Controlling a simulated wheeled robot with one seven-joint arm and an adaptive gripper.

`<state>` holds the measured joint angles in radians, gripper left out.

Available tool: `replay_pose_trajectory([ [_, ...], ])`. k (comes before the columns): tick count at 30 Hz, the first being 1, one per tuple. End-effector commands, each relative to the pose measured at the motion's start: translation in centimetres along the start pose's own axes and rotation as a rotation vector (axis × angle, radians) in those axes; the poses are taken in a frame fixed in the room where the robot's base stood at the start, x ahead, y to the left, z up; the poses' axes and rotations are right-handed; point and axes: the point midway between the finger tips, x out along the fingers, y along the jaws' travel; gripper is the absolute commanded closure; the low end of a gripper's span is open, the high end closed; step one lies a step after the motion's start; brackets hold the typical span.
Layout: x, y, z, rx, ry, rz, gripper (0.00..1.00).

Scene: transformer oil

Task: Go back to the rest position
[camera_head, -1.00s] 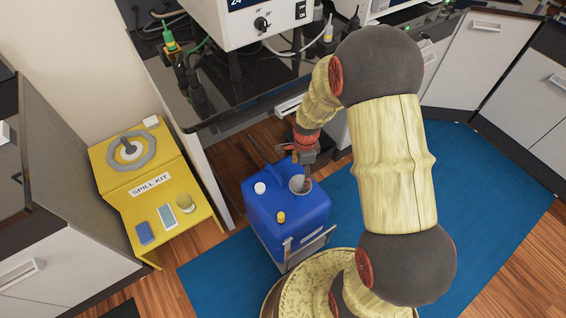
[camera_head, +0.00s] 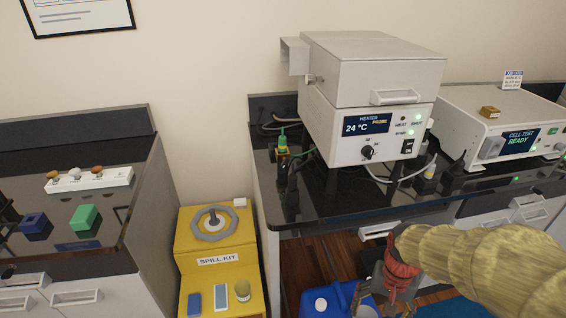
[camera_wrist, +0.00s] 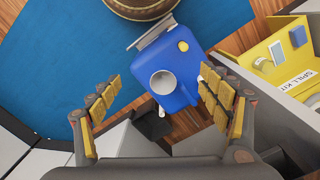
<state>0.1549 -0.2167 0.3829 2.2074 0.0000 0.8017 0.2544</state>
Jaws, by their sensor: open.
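My gripper (camera_head: 385,292) shows at the bottom right of the head view, beneath my cream-covered arm. In the wrist view its padded fingers (camera_wrist: 160,90) are spread wide, with nothing held between them. The blue container (camera_wrist: 186,66) lies below, seen between the fingers and apart from them. It has a round grey-white opening (camera_wrist: 163,83), a yellow cap (camera_wrist: 183,46) and a metal handle at one side. In the head view only the top of the blue container (camera_head: 330,301) shows, cut by the bottom edge.
The heater (camera_head: 370,100) and cell tester (camera_head: 500,125) stand on the dark bench (camera_head: 340,205) beyond my arm. The yellow spill kit stand (camera_head: 222,255) is left of the container. A left counter (camera_head: 120,225) holds small coloured items. Blue mat (camera_wrist: 60,60) covers open floor.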

Motion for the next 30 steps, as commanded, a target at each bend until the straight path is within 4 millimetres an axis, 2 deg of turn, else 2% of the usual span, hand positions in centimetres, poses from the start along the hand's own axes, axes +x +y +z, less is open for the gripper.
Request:
replay_pose_trajectory([
  [1, -2.9, -0.2, 0.9, -0.072, 0.04, -0.009, 0.22],
  [6, -9.8, -0.6, 4.2, -0.266, 0.156, -0.026, 0.22],
  [12, -16.9, -0.9, 7.3, -0.355, 0.331, -0.055, 0.22],
  [18, -22.3, -1.5, 8.8, -0.386, 0.483, -0.091, 0.22],
  [23, -23.9, -1.8, 9.1, -0.399, 0.521, -0.102, 0.22],
  [30, -23.8, -1.9, 9.1, -0.402, 0.519, -0.102, 0.22],
])
